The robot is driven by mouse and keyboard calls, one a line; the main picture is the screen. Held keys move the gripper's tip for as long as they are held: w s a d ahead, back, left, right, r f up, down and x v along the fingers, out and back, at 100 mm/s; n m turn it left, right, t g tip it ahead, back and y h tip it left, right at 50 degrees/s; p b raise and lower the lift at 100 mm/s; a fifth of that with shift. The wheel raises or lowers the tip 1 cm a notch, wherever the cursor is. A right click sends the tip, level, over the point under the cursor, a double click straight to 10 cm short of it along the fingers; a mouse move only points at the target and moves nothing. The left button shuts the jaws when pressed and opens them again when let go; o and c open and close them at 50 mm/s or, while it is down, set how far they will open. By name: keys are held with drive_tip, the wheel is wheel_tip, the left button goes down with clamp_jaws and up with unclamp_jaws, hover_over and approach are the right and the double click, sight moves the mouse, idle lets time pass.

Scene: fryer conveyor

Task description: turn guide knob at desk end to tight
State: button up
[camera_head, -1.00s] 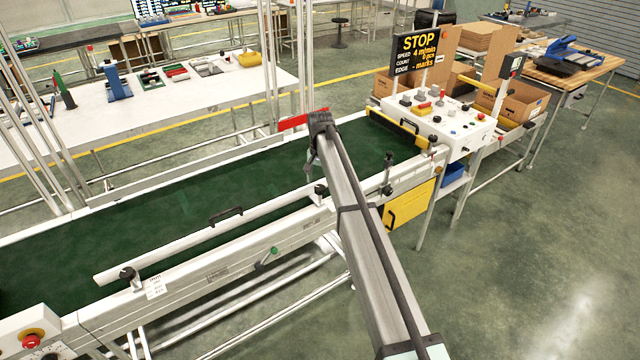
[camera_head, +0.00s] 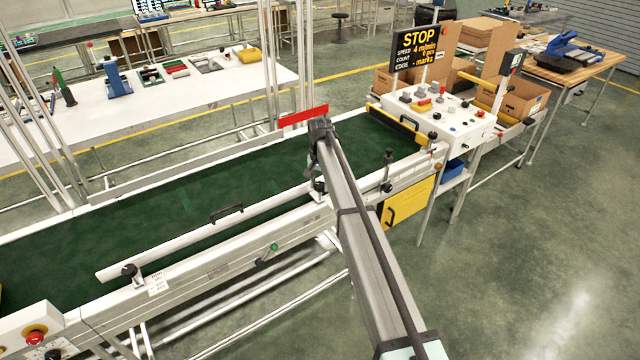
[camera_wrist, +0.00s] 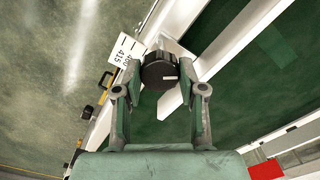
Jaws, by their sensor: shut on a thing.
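The guide knob at the desk end is a black round knob (camera_wrist: 159,68) with a short pale line on its face, seen in the wrist view. My gripper (camera_wrist: 161,78) has one finger on each side of the knob and is shut on it. In the head view my gripper (camera_head: 317,165) reaches down to the desk end of the white guide rail (camera_head: 225,232), and the arm partly hides the knob there. A white scale card (camera_wrist: 124,51) with numbers lies beside the knob. The other guide knob (camera_head: 128,270) stands at the rail's near left end.
The green conveyor belt (camera_head: 190,195) runs beyond the rail. A black clamp post (camera_head: 388,170) stands right of my arm. The control desk (camera_head: 440,112) with a STOP display (camera_head: 416,45) is at the belt's right end. A red bar (camera_head: 303,115) lies behind my gripper.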

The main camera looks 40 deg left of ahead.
drive_tip(key=shift+f+m, duration=0.1)
drive_tip(key=shift+m, duration=0.2)
drive_tip(key=shift+f+m+b, duration=0.1)
drive_tip(key=shift+m+b, duration=0.65)
drive_tip(key=shift+m, duration=0.45)
drive_tip(key=m+b, duration=0.1)
drive_tip(key=m, duration=0.2)
drive_tip(key=shift+m, duration=0.3)
drive_tip(key=m+b, duration=0.1)
drive_tip(key=m, duration=0.2)
drive_tip(key=shift+m, duration=0.3)
drive_tip(key=shift+m+b, duration=0.45)
drive_tip(key=shift+m, duration=1.55)
drive_tip(key=shift+d, duration=0.1)
drive_tip(key=o, duration=1.1)
drive_tip(key=shift+o, duration=0.2)
